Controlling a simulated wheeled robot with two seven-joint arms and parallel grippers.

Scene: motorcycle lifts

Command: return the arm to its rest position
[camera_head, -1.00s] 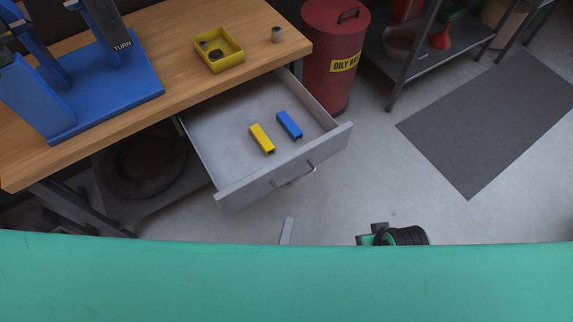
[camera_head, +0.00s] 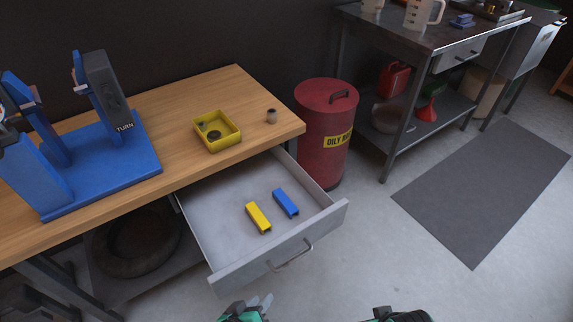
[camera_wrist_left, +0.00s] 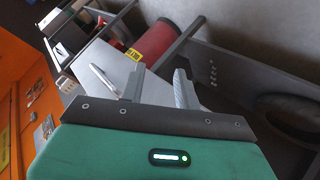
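My left gripper (camera_head: 252,305) shows at the bottom edge of the head view, in front of the open drawer and apart from it. In the left wrist view, its two fingers (camera_wrist_left: 160,88) stand apart with nothing between them. The part of my right arm (camera_head: 400,314) at the bottom edge of the head view is cut off, and its fingers cannot be made out. The grey drawer (camera_head: 228,203) is pulled out under the wooden bench. A yellow block (camera_head: 258,217) and a blue block (camera_head: 286,203) lie side by side inside it.
A red drum (camera_head: 322,120) stands beside the bench. A metal table (camera_head: 430,35) is behind. The floor around the dark mat (camera_head: 485,190) is clear.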

